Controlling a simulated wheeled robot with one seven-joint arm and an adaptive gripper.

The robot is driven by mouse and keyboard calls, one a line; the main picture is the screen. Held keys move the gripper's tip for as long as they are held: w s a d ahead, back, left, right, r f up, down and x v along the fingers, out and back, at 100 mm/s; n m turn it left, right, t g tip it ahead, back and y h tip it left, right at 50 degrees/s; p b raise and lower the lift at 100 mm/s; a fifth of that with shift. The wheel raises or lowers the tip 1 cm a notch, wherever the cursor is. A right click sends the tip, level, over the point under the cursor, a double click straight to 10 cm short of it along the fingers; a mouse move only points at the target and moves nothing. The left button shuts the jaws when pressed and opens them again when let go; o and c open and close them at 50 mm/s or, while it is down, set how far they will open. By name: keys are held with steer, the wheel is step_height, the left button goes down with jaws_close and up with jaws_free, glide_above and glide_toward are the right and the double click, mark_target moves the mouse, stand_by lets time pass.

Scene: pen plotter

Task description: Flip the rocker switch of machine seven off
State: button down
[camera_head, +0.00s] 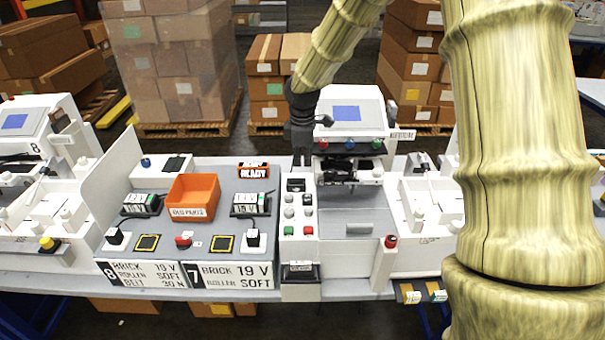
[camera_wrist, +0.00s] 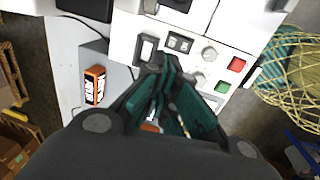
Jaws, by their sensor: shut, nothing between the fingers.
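Machine seven's white control panel (camera_head: 298,245) stands right of the grey board with the "7" label (camera_head: 235,275). In the wrist view the closed fingertips (camera_wrist: 153,68) are close to the switch; contact cannot be told.
Beside the rocker is a dark two-window part (camera_wrist: 180,43), then knobs (camera_wrist: 210,53), a red button (camera_wrist: 237,63) and a green button (camera_wrist: 222,87). An orange bin (camera_head: 193,196) and machine seven's screen (camera_head: 346,113) are nearby.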

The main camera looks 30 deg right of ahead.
steer(key=shift+w+r, duration=0.2)
steer(key=shift+r, duration=0.95)
steer(key=shift+d, duration=0.1)
